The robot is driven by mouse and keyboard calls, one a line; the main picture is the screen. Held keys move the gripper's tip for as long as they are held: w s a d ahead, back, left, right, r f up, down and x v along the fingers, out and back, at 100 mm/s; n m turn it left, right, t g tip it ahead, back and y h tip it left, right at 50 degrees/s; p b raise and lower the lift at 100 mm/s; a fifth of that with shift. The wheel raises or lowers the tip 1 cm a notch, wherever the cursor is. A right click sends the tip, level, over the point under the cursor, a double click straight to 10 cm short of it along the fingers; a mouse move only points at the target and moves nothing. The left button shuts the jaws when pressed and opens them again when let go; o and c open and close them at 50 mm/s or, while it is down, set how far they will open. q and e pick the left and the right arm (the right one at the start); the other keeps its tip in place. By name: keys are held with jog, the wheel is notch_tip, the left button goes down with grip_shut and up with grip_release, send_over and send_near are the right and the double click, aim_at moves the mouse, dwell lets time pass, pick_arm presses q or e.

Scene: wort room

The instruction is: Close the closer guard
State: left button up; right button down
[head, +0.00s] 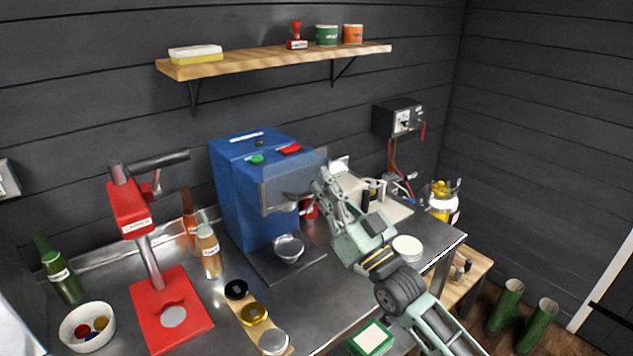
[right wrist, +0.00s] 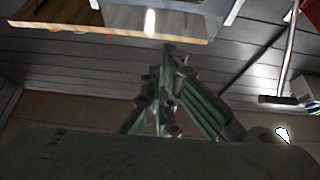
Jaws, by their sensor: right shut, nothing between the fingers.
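The blue machine (head: 240,188), which looks like the closer, stands at the back of the steel bench. A grey guard panel (head: 290,184) juts from its upper front, above a metal cup (head: 288,248). My right gripper (head: 322,178) is shut and empty, at the right edge of the guard; I cannot tell whether it touches. In the right wrist view my right gripper (right wrist: 168,50) points up at a grey and blue surface, probably the machine's front or guard. My left gripper is not in view.
A white round lid (head: 407,248) lies right of my arm. A wooden shelf (head: 270,62) hangs above.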

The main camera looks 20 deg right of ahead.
jog(key=shift+w+a+f+p, duration=0.3)
jog(key=shift+w+f+p, duration=0.15)
jog(key=shift+w+f, duration=0.25)
jog(key=shift+w+a+f+p, duration=0.25)
jog(key=shift+w+f+p, duration=0.3)
jog(key=shift+w, duration=0.25)
jog(key=shift+f, duration=0.15)
notch_tip(320, 180, down, 12)
jog(key=b, duration=1)
jog(key=shift+r, duration=0.2)
